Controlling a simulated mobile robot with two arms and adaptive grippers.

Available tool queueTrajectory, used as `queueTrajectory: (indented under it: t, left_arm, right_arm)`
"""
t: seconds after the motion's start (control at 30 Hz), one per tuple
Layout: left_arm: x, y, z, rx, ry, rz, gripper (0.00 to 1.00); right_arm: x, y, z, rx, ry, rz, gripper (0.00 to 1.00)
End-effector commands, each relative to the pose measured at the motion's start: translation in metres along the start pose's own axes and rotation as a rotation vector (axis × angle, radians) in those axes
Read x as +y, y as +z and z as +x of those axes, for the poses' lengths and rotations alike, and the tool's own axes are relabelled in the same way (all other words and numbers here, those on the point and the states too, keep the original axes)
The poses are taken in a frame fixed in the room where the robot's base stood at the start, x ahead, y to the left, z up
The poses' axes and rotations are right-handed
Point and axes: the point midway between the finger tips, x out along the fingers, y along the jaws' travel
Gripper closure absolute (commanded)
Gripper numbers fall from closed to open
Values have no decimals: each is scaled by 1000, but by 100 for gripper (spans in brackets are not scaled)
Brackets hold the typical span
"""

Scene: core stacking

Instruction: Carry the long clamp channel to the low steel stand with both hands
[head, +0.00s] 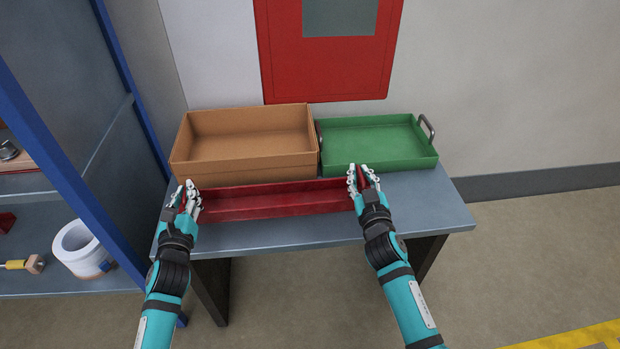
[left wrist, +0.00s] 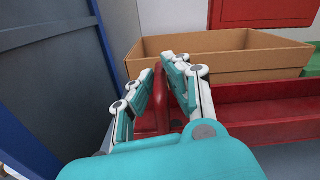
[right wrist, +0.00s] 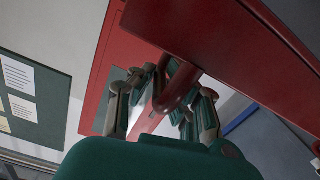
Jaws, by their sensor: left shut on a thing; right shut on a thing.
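The long clamp channel (head: 270,203) is a red open trough lying lengthwise along the front of a low grey-topped table (head: 330,228). I cannot tell whether it rests on the top or hangs just above it. My left gripper (head: 187,196) is shut on the red loop handle (left wrist: 161,100) at its left end. My right gripper (head: 360,178) is shut on the handle (right wrist: 180,88) at its right end. The fingers hide part of both handles. No separate steel stand is in view besides this table.
A brown box (head: 245,165) and a green tray (head: 380,146) with metal handles stand directly behind the channel. A blue-framed shelf (head: 60,150) with a white ring-shaped part (head: 78,248) is close on the left. The tabletop's right end and the floor at right are clear.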

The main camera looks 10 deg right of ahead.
Motion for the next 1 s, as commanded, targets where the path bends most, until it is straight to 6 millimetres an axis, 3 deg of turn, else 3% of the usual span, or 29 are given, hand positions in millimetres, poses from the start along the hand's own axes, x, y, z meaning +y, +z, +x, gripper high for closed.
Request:
queueTrajectory:
  t: [0.27, 1.0]
  left_arm:
    - [0, 1, 1, -10, -4, 0, 100]
    - [7, -34, 1, -10, -4, 0, 100]
  right_arm:
    - [0, -1, 1, 10, 0, 0, 100]
    - [-7, 34, 1, 10, 0, 0, 100]
